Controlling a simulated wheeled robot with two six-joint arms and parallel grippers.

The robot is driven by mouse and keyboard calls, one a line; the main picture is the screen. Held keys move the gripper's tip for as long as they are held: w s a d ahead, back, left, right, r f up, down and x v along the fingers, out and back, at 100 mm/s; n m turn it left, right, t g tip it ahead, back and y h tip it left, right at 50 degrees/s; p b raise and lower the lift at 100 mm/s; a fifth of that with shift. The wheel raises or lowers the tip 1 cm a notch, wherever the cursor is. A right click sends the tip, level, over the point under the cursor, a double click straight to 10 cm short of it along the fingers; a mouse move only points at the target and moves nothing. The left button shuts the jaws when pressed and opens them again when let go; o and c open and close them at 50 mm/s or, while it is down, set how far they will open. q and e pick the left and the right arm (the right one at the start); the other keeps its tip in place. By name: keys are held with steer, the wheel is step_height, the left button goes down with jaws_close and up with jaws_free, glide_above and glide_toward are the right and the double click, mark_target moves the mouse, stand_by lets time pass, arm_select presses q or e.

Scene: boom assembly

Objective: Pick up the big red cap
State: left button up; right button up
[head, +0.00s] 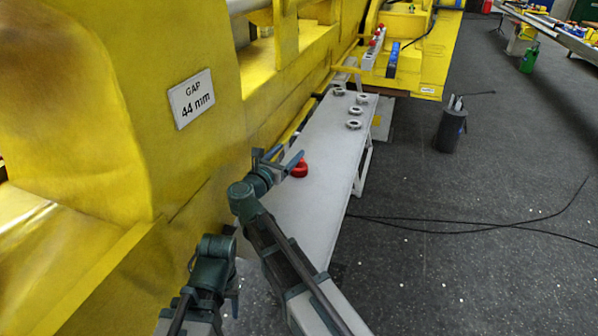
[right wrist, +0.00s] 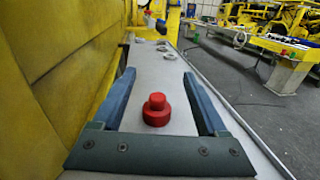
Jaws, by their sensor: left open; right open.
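The big red cap (head: 300,169) sits upright on the grey bench (head: 318,200), a wide round base with a narrower knob on top. My right gripper (head: 278,157) is open and empty over the bench beside the cap. In the right wrist view the cap (right wrist: 156,112) shows between the two spread blue fingers (right wrist: 159,80), nearer their base than their tips, with visible space on both sides. Whether the fingers are level with it or above it I cannot tell. My left gripper (head: 233,294) is open, low near the bench's near end, away from the cap.
Several metal rings (head: 355,111) lie at the bench's far end; they also show in the right wrist view (right wrist: 163,46). A yellow machine wall (head: 215,135) with a "GAP 44 mm" sign runs along the left. A dark bin (head: 450,130) and cables lie on the floor at right.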

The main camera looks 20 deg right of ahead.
steer(key=b, duration=0.8)
glide_toward(299, 166)
steer(key=x, duration=0.4)
steer(key=shift+w+a, duration=0.2)
steer(key=shift+w, duration=0.1)
steer(key=shift+x, duration=0.9)
steer(key=shift+w+d, duration=0.3)
steer(key=shift+w, duration=0.05)
steer(key=shift+w+d+r, duration=0.15)
steer(key=shift+w+d, duration=0.05)
steer(key=x, duration=0.4)
steer(key=shift+w+d, duration=0.1)
jaws_close()
